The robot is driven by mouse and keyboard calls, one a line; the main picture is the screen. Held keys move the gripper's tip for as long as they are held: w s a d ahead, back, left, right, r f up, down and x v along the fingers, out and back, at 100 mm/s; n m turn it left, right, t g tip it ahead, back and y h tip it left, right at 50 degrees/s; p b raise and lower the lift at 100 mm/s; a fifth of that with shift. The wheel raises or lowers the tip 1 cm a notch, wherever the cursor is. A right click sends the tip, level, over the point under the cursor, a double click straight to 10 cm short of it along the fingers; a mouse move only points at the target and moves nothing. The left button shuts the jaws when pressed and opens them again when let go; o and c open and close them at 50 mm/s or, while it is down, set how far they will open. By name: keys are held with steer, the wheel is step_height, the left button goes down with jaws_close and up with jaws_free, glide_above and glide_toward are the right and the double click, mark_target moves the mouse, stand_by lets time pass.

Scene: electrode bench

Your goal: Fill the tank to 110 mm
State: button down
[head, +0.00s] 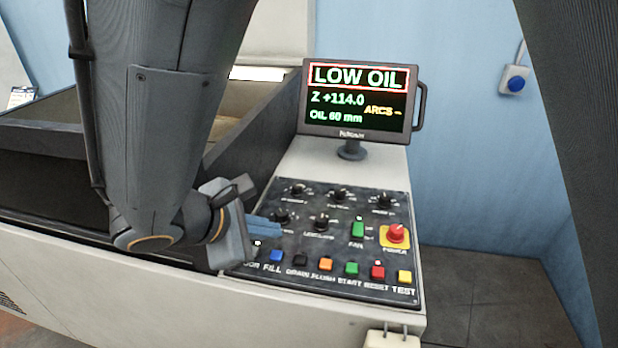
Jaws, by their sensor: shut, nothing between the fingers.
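The screen (359,100) reads "LOW OIL" in a red frame, "Z +114.0", "OIL 60 mm" and "ARCS –". The blue button (277,256) sits above the label FILL on the dark control panel (340,245). My gripper (266,227) reaches in from the left, shut and empty, with its blue fingers over the panel's left edge, above the FILL button in the picture. I cannot tell whether they touch the panel. The gripper partly hides the DOOR button area. The grey-walled tank (262,128) stands at the left; its oil level cannot be seen.
Right of FILL are the black DRAIN (300,261), orange FLUSH (325,264), green START (351,268), red RESET (377,271) and yellow TEST (404,276) buttons. Above are several knobs, a green FAN switch (357,229) and a red POWER knob (396,233).

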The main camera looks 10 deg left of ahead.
mark_target(272, 258)
steer(key=shift+f+b, duration=0.9)
steer(key=shift+f, duration=0.8)
steer(key=shift+f, duration=0.15)
stand_by(0.6)
steer(key=shift+f+b, duration=0.3)
steer(key=shift+f, duration=0.4)
stand_by(0.7)
steer(key=shift+r, duration=0.1)
steer(key=shift+r+p, duration=0.45)
steer(key=shift+r, duration=0.3)
steer(key=shift+r, duration=0.15)
steer(key=shift+r+p, duration=1.95)
steer(key=shift+r, duration=0.45)
